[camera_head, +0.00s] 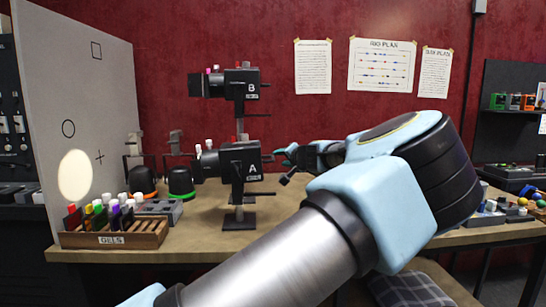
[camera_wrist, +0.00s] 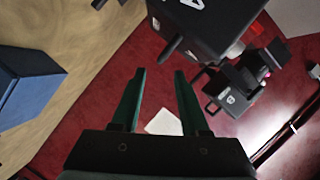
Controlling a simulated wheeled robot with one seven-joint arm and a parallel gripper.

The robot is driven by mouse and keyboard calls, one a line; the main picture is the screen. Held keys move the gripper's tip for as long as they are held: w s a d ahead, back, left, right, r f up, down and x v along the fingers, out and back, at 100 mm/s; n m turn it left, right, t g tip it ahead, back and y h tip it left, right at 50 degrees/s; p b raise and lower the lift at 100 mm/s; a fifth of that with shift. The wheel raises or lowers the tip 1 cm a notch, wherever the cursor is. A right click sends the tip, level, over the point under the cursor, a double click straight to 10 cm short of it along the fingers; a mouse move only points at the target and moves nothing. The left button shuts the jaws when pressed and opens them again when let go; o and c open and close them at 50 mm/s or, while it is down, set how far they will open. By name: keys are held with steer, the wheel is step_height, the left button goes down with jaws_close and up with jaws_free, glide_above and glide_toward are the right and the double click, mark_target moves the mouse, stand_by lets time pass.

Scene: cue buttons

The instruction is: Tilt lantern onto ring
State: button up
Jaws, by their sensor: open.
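Black lantern A (camera_head: 240,165) is on a stand on the bench, with black lantern B (camera_head: 232,83) above it. Lantern A also shows at the top of the wrist view (camera_wrist: 205,22), with a dark rod (camera_wrist: 171,48) sticking out toward my fingers. Lantern B is smaller and farther off there (camera_wrist: 235,88). The ring (camera_head: 68,128) is a black outline on the pale board (camera_head: 112,110). A bright oval light spot (camera_head: 75,175) lies below the ring, apart from it. My gripper (camera_head: 283,155) is just right of lantern A. Its green fingers (camera_wrist: 160,88) are open and empty, apart from the rod.
The board also bears a square (camera_head: 96,50) and a cross (camera_head: 100,157). A wooden rack of gels (camera_head: 112,238) stands in front of it. Green and orange domed items (camera_head: 181,182) stand behind. A blue box (camera_wrist: 25,85) lies left in the wrist view.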

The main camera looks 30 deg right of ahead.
mark_target(273, 157)
steer(key=p+x, duration=0.3)
steer(key=x, duration=0.4)
steer(key=shift+r, duration=0.15)
steer(key=shift+w+d, duration=0.1)
steer(key=shift+w, duration=0.4)
jaws_close()
steer(key=shift+f, duration=0.25)
stand_by(0.5)
